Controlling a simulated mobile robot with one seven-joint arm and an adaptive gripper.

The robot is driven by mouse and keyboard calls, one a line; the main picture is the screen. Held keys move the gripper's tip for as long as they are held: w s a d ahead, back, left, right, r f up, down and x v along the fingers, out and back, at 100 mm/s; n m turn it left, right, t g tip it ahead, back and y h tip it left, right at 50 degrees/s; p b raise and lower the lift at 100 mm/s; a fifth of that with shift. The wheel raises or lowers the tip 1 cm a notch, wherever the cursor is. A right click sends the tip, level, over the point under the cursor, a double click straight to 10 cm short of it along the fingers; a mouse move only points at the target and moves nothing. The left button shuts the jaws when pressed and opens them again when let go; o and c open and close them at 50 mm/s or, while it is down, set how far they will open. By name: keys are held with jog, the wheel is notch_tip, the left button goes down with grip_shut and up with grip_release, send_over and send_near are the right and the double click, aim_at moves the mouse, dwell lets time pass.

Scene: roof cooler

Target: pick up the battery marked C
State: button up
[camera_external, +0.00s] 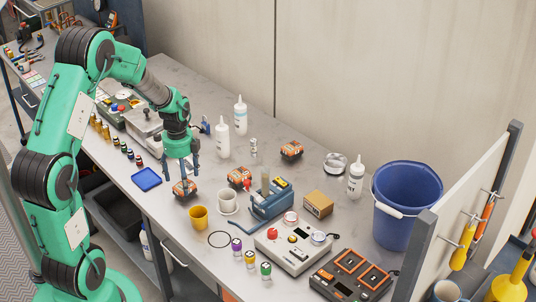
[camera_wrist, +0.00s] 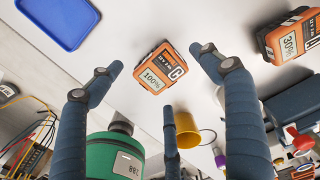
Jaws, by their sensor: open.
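The battery marked C (camera_wrist: 161,70) is an orange and dark block with a white label reading 100%. In the outside view it (camera_external: 185,189) sits on the grey bench (camera_external: 150,208) near the front edge, right of the blue tray (camera_external: 146,179). My gripper (camera_external: 183,175) is open and points down just above it. In the wrist view the battery shows between and beyond the spread blue-grey fingers (camera_wrist: 160,62), with nothing held. I cannot tell from these views whether a finger touches it.
A second orange battery reading 30% (camera_wrist: 290,38) stands to the right; it also shows in the outside view (camera_external: 239,177). Another battery (camera_external: 291,150) is farther back. A yellow cup (camera_external: 198,217) and a white mug (camera_external: 227,202) stand close to the right. White bottles (camera_external: 222,138) stand behind.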

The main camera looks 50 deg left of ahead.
jog(key=shift+f+b, duration=0.4)
jog(key=shift+f, duration=1.55)
jog(key=c, duration=1.7)
